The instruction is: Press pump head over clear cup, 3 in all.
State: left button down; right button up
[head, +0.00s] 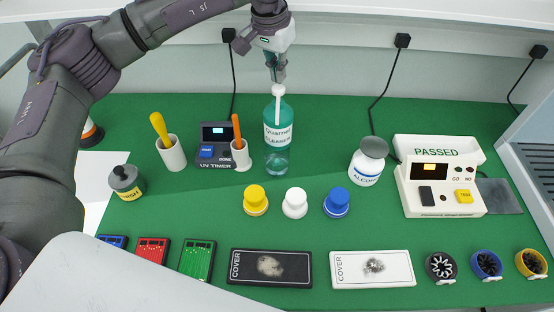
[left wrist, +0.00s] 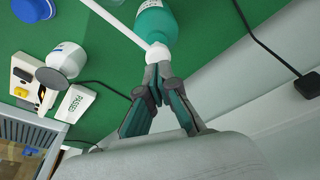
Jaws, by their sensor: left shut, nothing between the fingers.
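A teal pump bottle (head: 278,118) with a white label stands at the back middle of the green mat. Its white pump head (head: 279,88) has a spout that points toward the front. A clear cup (head: 277,163) stands on the mat in front of the bottle, below the spout. My left gripper (head: 277,76) is shut and empty, its fingertips right above the pump head. In the left wrist view the shut fingertips (left wrist: 157,72) are at the top of the pump head (left wrist: 155,52); I cannot tell whether they touch. My right gripper is not in view.
A white alcohol bottle (head: 367,165) stands right of the cup. A UV timer (head: 215,146) and two holders with orange and yellow handles stand left. Yellow, white (head: 295,203) and blue capped jars stand in front. A tester (head: 440,188) is at right.

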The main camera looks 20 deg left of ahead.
aim_at(278, 87)
pick_arm(q)
jog(key=shift+f, duration=0.1)
dwell(0.3)
jog(key=shift+s+f+b, duration=0.1)
jog(key=shift+f+b, duration=1)
jog(key=shift+f, duration=0.45)
jog(key=shift+r+p, duration=0.35)
jog(key=shift+r, duration=0.05)
jog(key=shift+r+p, duration=0.75)
jog(key=shift+r, duration=0.55)
jog(key=shift+f, duration=0.15)
